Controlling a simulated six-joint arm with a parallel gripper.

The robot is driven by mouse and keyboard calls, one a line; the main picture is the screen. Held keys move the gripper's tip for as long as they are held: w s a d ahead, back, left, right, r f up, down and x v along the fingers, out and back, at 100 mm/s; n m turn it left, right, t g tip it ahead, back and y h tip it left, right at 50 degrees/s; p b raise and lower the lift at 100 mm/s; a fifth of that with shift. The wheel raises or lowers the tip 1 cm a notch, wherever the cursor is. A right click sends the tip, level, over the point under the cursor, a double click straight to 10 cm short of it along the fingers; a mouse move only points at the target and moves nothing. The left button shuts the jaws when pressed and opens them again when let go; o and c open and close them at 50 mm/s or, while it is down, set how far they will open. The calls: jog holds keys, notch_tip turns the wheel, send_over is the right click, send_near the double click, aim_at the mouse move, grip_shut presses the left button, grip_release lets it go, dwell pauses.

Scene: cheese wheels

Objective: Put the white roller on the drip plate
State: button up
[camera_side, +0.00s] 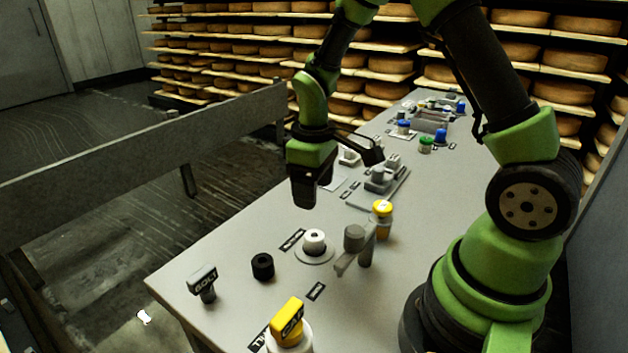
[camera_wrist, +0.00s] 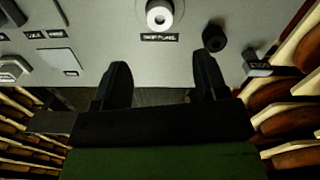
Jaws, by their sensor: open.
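The white roller (camera_side: 314,238) stands upright, its hole facing up, on a round grey drip plate (camera_side: 316,259) near the front of the bench. In the wrist view the white roller (camera_wrist: 158,14) shows near the top edge, within the plate's disc, above a printed label. My gripper (camera_side: 305,203) hangs above the bench, behind and slightly left of the roller in the side view, and is apart from it. In the wrist view my gripper (camera_wrist: 160,70) has its two dark fingers spread with nothing between them.
A black roller (camera_side: 262,266) stands left of the plate. A yellow-topped block (camera_side: 287,318) and a dark tag (camera_side: 202,280) are in front. Several fixtures crowd the far bench.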

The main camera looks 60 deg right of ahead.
jog(key=s+a+r+m+t, duration=0.2)
jog(key=s+r, duration=0.1)
jog(key=r, duration=0.4)
jog(key=s+a+r+m+t, duration=0.1)
jog(key=s+a+r+t, duration=0.1)
jog(key=r, duration=0.4)
jog(key=s+a+r+m+t+y, duration=0.2)
jog(key=s+r, duration=0.3)
jog(key=s, duration=0.4)
jog(key=shift+s+a+r+m+t, duration=0.15)
jog(key=shift+s+a+m+t, duration=0.1)
jog(key=shift+a+m+t, duration=0.35)
